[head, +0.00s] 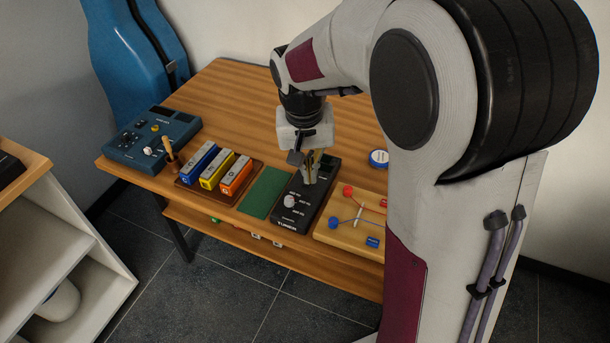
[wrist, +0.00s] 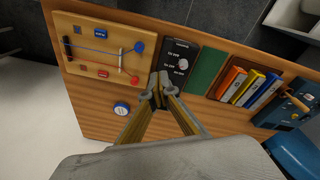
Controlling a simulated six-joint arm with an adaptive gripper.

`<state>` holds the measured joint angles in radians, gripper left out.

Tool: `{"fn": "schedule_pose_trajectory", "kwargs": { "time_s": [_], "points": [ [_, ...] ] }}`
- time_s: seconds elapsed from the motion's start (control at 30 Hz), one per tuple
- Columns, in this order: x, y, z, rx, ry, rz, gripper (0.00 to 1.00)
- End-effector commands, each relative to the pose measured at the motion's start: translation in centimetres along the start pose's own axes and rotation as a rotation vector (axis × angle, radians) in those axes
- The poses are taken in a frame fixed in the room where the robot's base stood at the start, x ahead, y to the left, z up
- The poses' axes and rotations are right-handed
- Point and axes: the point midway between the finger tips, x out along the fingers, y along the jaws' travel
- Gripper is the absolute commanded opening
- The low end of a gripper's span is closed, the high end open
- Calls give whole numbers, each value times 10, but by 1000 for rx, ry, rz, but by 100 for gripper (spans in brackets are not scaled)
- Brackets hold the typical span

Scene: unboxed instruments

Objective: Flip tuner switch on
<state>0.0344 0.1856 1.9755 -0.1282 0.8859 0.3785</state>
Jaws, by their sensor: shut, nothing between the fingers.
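The tuner (head: 293,215) is a dark box with white lettering on the wooden table, with a pale round knob (head: 291,201) near its front end. In the wrist view the tuner (wrist: 177,56) lies ahead of the fingers, and its knob (wrist: 183,63) shows clear of them. My gripper (head: 309,181) is shut and empty, pointing down over the middle to rear part of the tuner. In the wrist view my gripper (wrist: 158,92) covers the tuner's rear part. I cannot tell whether the fingertips touch it. The switch's setting is too small to read.
A green mat (head: 264,192) and a tray with blue, yellow and orange blocks (head: 218,170) lie left of the tuner. A wooden board with coloured pegs (head: 345,238) sits close on its right. A blue device (head: 152,137) stands farther left. A round blue-and-white tin (head: 379,158) is behind.

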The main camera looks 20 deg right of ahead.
Motion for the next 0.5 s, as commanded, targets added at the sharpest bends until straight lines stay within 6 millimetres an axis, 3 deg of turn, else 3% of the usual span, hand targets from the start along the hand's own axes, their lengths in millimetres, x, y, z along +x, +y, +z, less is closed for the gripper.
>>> {"fn": "schedule_pose_trajectory", "kwargs": {
  "time_s": [0.33,0.5],
  "points": [
    [27,-8,-51,162,14,28,0],
    [24,-11,-77,269,56,28,0]
  ]
}}
